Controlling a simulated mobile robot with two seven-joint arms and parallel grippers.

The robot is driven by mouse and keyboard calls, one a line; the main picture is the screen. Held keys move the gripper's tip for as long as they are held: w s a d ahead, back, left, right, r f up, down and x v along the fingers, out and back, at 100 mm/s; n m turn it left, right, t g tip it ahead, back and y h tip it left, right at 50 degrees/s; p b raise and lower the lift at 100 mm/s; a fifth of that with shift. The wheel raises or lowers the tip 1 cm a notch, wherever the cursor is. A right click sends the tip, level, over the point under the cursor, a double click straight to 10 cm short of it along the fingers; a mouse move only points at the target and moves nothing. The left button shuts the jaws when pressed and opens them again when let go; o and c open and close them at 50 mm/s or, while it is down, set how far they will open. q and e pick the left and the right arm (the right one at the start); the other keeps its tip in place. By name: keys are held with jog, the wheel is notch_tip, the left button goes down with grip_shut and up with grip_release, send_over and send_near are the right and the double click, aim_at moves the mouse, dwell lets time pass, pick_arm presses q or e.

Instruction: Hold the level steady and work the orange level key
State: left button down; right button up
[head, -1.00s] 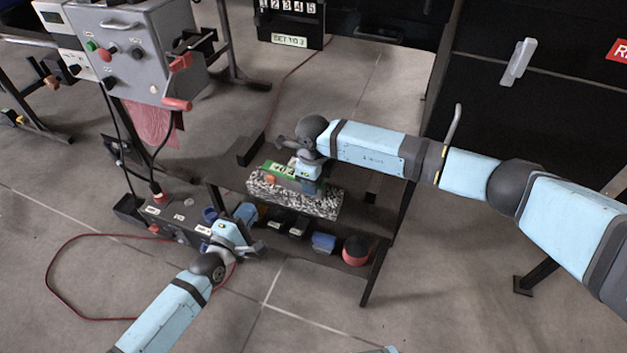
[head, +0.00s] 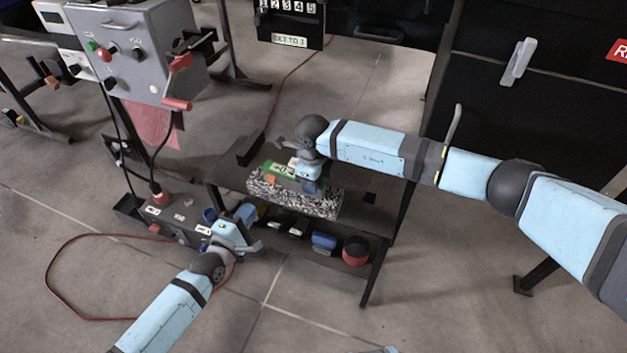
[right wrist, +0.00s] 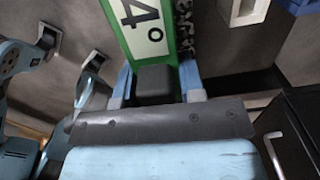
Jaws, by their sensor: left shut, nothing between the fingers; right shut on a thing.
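The green level (head: 283,169), with a white label, lies along the top of a black-and-white speckled block (head: 292,197). The orange level key (head: 270,179) shows at its left end, near side. My right gripper (head: 306,181) is over the level's right part and shut on it; its fingers are partly hidden by the wrist. In the right wrist view the level (right wrist: 147,30) runs up from between the fingers, its label reading 4°. My left gripper (head: 254,247) is shut and empty, low in front of the stand and apart from the key.
The speckled block rests on a dark stand (head: 365,210). Its lower shelf holds small bins, including a red one (head: 356,250). A grey control box (head: 140,52) with red handles stands at upper left. A red cable (head: 62,300) loops on the floor at left.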

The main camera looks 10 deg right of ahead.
aim_at(269, 189)
dwell(0.8)
pick_arm(q)
jog(key=n+g+y, duration=0.1)
jog(key=n+g, duration=0.1)
jog(key=a+n+g+y, duration=0.1)
jog(key=n+g+y, duration=0.1)
jog(key=n+g, duration=0.1)
jog(key=s+n+g+y, duration=0.1)
jog(key=n+g, duration=0.1)
jog(key=g, duration=0.1)
jog(key=shift+a+r+y, duration=0.15)
jog(key=shift+a+y, duration=0.15)
jog(key=shift+y, duration=0.1)
jog(key=shift+w+d, duration=0.9)
jog(key=shift+w, duration=0.25)
jog(key=shift+w+d, duration=0.85)
jog(key=shift+w, duration=0.35)
jog(key=shift+w+d, duration=0.9)
jog(key=shift+w, duration=0.25)
jog(key=shift+w+d, duration=0.1)
jog(key=shift+w+d, duration=0.15)
jog(key=shift+w, duration=0.1)
